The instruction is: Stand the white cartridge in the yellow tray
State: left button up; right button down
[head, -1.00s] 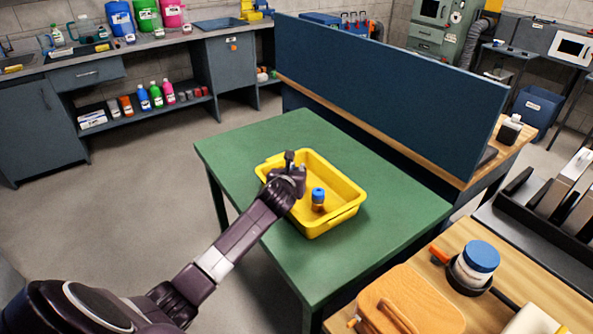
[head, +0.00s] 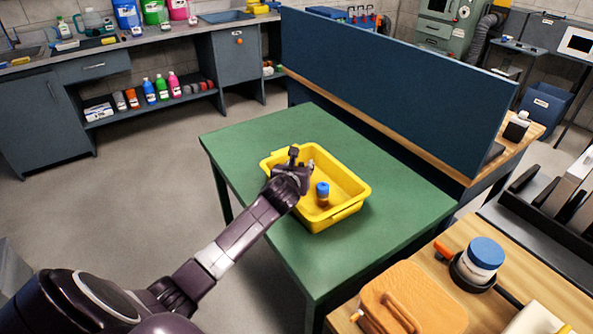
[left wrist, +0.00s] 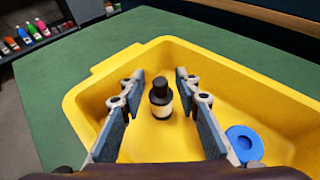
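The yellow tray (head: 350,212) sits on the green table. In the left wrist view, a small bottle-shaped piece (left wrist: 161,106) with a black top and a white band, apparently the white cartridge, stands upright on the tray floor (left wrist: 190,140). My left gripper (left wrist: 160,88) is open, with one finger on each side of this piece and visible gaps. In the head view my left gripper (head: 300,158) is over the tray's far left part and mostly hides the piece. My right gripper is not in view.
A dark blue partition (head: 400,85) rises behind the green table (head: 400,205). A blue-lidded white jar (head: 482,260) stands on the wooden bench.

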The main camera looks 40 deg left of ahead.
pick_arm(q)
jog(key=v, duration=1)
jog(key=shift+s+d, duration=0.2)
jog(key=shift+s, duration=0.15)
jog(key=shift+r, duration=0.15)
